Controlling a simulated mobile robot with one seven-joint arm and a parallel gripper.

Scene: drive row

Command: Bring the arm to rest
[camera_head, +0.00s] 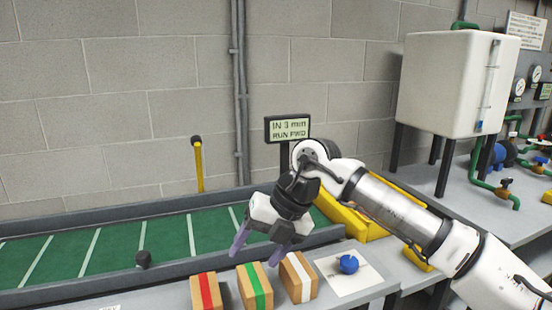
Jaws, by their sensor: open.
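My arm reaches in from the lower right of the head view, bent at the elbow. My gripper (257,247) hangs over the front edge of the conveyor, its two purple fingers spread and pointing down to the left. Nothing is between the fingers. The fingertips are above and behind the wooden blocks on the front bench; I cannot tell the exact height.
Blocks with a red stripe (206,291), a green stripe (255,286) and a white stripe (298,277) stand near a blue knob (348,264). Behind are a green conveyor (115,252), a display (287,128) and a yellow tray (350,222). A white tank (445,80) stands right.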

